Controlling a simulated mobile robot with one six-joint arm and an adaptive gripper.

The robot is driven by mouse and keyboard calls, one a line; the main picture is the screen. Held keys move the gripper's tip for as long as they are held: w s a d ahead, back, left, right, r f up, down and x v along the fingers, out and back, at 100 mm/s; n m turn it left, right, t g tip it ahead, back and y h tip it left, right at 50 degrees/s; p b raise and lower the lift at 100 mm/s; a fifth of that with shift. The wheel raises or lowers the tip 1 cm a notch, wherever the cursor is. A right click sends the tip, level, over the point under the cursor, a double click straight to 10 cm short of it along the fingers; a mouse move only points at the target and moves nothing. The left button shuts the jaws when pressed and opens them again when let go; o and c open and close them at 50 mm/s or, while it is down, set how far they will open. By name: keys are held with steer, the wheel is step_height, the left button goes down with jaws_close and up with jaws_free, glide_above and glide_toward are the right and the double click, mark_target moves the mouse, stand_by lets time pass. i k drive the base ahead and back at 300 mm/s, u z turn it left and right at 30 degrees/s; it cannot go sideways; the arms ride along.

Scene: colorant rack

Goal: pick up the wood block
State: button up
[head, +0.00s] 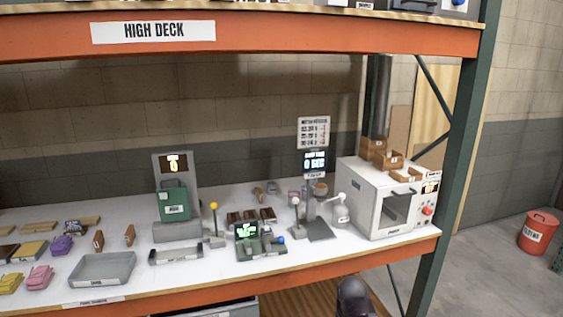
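Several wood-coloured pieces lie on the white shelf in the head view, and I cannot tell for sure which is the wood block. A small upright brown block (129,235) stands behind the grey tray, and a similar brown piece with a pale label (98,240) is just left of it. Flat light-tan pieces (40,228) lie at the far left, towards the back. My gripper's fingers do not show. A dark rounded shape, perhaps part of my arm, shows at the bottom edge, below the shelf's front and apart from these pieces.
The grey tray (102,269) sits near the front edge. A green device (173,204), a control box with a lit screen (258,240) and a white oven (388,200) with wooden boxes (380,155) on top stand rightward. The orange upper beam (300,32) overhangs; a green post (462,150) bounds the right.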

mark_target(129, 235)
steer(key=u, duration=4)
steer(key=i, duration=0.05)
steer(key=z, duration=2.7)
